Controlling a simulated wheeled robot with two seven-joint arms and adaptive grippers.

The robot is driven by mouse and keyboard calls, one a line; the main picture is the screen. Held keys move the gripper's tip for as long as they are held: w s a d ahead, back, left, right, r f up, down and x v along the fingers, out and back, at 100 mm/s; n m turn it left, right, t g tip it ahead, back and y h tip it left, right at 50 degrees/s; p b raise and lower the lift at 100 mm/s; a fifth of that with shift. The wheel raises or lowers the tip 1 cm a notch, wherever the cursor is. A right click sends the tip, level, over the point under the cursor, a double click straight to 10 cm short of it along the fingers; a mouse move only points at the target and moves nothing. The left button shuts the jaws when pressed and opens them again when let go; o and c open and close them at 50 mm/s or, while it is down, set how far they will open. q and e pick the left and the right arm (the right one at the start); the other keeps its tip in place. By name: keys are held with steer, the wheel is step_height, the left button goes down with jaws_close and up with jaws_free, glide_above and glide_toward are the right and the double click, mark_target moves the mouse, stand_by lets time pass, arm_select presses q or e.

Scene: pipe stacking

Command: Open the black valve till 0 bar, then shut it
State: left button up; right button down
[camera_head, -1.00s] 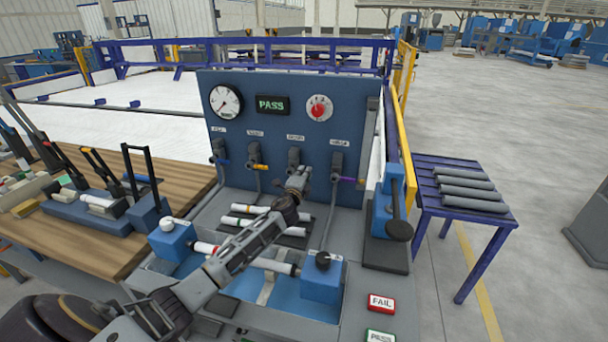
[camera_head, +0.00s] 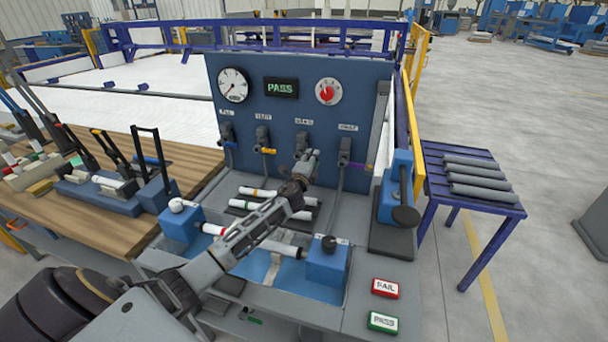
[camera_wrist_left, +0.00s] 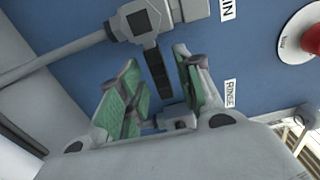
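The black valve handle (camera_wrist_left: 158,72) sticks out from a grey valve body (camera_wrist_left: 150,20) in the left wrist view, beside a label ending in "IN". My left gripper (camera_wrist_left: 157,92) has its green-padded fingers apart on either side of this handle, with gaps visible. In the head view my left gripper (camera_head: 306,163) is at the third valve on the blue panel (camera_head: 300,95) and partly hides it. The white round gauge (camera_head: 233,85) is at the panel's upper left; its exact reading is too small to tell. My right gripper is not in view.
A display (camera_head: 281,88) reads PASS beside a red knob (camera_head: 327,91). Neighbouring valves have blue, yellow and purple handles (camera_head: 359,166). A pipe (camera_head: 280,248) lies between blue blocks below my arm. FAIL (camera_head: 385,288) and PASS (camera_head: 382,322) buttons are front right.

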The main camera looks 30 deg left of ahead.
arm_select(q)
steer(key=v, duration=1.1)
stand_by(0.4)
steer(key=shift+d, duration=0.1)
steer(key=shift+s+f, duration=0.1)
steer(key=shift+s, duration=0.05)
stand_by(0.5)
